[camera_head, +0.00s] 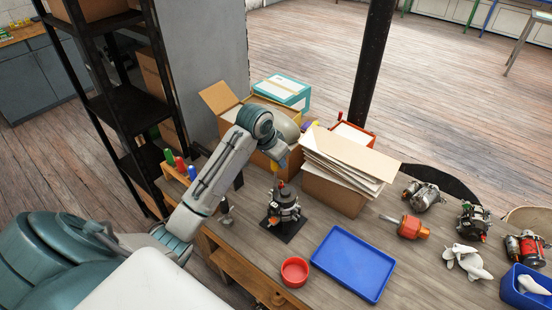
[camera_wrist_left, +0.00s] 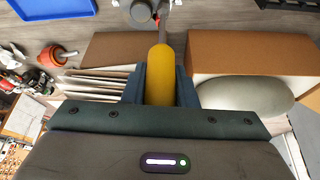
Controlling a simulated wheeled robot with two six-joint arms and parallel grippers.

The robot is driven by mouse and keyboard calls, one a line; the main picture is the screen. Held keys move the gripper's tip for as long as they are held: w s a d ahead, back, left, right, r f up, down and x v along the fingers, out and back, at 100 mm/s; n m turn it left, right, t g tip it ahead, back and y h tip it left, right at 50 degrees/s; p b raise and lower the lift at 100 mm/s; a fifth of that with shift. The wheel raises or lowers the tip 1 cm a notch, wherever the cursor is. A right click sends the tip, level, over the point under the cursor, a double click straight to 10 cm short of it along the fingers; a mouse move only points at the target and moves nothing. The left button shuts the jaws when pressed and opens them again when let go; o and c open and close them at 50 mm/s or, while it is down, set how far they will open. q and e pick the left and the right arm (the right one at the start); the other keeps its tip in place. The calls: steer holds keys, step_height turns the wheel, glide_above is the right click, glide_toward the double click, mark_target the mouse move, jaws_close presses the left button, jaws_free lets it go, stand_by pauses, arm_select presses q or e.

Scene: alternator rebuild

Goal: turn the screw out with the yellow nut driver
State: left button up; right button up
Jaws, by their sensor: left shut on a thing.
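My left gripper (camera_wrist_left: 160,85) is shut on the yellow nut driver (camera_wrist_left: 162,68), with the yellow handle between its fingers. The driver's grey shaft points away from the gripper to a dark and metal unit (camera_wrist_left: 138,12) at the top edge of the wrist view. In the head view my left gripper (camera_head: 282,158) is above the alternator (camera_head: 284,204), which stands on a black base plate (camera_head: 291,234). The driver is mostly hidden there. I cannot make out the screw or whether the driver's tip is seated on it. My right gripper is not in view.
A blue tray (camera_head: 352,263) and a red bowl (camera_head: 295,271) are in front of the alternator. A box of cardboard sheets (camera_head: 335,190) is close on its right. A rack of coloured-handled tools (camera_head: 180,166) is at the left. More motor parts and an orange unit (camera_head: 410,227) lie right.

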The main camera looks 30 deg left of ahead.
arm_select(q)
steer(key=m+h, duration=0.1)
steer(key=m, duration=0.4)
steer(key=m+g+h, duration=0.1)
steer(key=m, duration=0.1)
steer(key=shift+d+h, duration=0.15)
steer(key=shift+h, duration=0.15)
steer(key=m+g, duration=0.1)
steer(key=m, duration=0.2)
steer(key=shift+m+g+h, duration=0.3)
steer(key=shift+h, duration=0.1)
steer(key=m+g, duration=0.1)
steer(key=m, duration=0.2)
steer(key=shift+s+d, duration=0.1)
steer(key=shift+f, duration=0.55)
